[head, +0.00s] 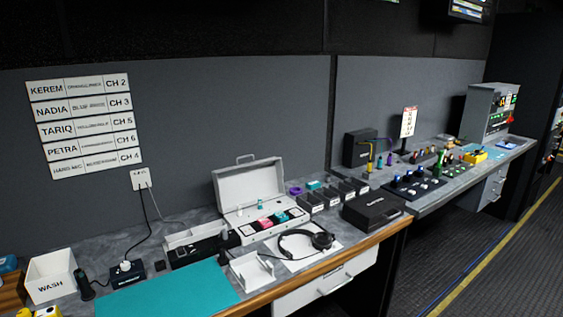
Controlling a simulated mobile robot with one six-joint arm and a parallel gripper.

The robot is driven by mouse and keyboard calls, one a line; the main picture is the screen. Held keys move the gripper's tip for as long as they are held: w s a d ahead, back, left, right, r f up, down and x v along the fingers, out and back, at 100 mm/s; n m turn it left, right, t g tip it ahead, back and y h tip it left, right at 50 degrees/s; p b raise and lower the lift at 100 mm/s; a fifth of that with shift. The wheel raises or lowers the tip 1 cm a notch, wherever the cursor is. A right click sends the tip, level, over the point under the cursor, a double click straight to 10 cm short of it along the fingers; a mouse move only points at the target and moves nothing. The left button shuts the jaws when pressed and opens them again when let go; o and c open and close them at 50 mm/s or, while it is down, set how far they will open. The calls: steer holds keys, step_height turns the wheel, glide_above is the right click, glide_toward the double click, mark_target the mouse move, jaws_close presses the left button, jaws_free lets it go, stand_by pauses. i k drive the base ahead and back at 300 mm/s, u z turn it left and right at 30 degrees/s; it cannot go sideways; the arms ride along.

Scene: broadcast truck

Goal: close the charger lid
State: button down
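The charger (257,232) is a white case on the bench, left of the middle of the head view. Its lid (248,187) stands open, raised and leaning back toward the grey wall, with a handle on its top edge. Pink and teal items (273,220) sit in the charger's base, with dark slots around them. A small teal and white piece shows in front of the lid's inner face; I cannot tell what it is. My gripper does not show in this view.
Headphones (318,238) lie on a white sheet just in front of the charger. A black case (372,211) and several dark bins (325,198) stand to its right. A white tray (250,270) sits front left. The teal mat (170,292) is bare.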

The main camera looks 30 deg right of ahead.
mark_target(244, 184)
steer(key=z, duration=0.7)
steer(key=k, duration=0.95)
steer(key=u, duration=0.05)
steer(key=i, duration=0.9)
